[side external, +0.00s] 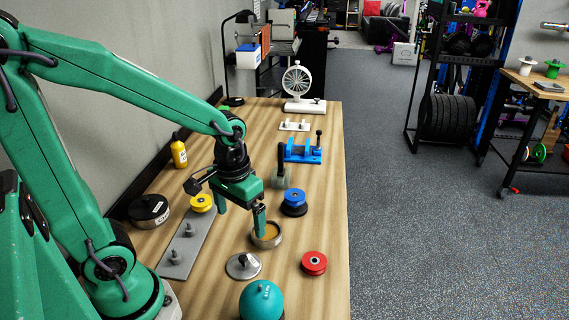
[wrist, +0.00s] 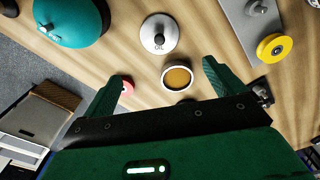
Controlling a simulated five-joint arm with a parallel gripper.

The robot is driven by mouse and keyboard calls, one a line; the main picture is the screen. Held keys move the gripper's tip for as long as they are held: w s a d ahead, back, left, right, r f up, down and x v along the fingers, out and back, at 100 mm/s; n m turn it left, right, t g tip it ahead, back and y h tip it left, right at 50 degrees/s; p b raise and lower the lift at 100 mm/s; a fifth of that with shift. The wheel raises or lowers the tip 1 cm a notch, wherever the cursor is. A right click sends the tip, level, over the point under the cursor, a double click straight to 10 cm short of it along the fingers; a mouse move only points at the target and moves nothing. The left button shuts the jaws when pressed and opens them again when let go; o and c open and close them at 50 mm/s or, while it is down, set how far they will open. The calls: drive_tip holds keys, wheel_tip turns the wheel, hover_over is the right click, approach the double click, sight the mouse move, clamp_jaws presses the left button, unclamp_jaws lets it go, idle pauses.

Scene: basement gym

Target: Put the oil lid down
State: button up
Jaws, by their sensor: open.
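The oil lid (side external: 243,265) is a round silver-grey disc with a small knob on top. It lies flat on the wooden bench, in front of the open oil dish (side external: 266,240), apart from it. In the wrist view the lid (wrist: 154,43) is at the top middle, and a dark label shows on it. The oil dish (wrist: 163,78) is a round metal cup with amber contents, uncovered. My gripper (side external: 240,214) is open and above the bench near the dish. In the wrist view my gripper (wrist: 164,74) has its fingers spread with nothing between them; the dish appears below that gap.
A teal round object (side external: 262,300) stands at the front, a red pulley (side external: 314,263) to the right. A grey plate with pegs (side external: 190,244) and a yellow pulley (side external: 201,202) lie left. A blue pulley (side external: 294,197) stands behind the dish. Bare wood surrounds the lid.

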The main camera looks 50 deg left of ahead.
drive_tip(key=s+r+m+t, duration=0.2)
drive_tip(key=r+t, duration=0.3)
drive_tip(key=r, duration=0.6)
drive_tip(key=shift+s+m, duration=0.4)
drive_tip(key=shift+s, duration=0.3)
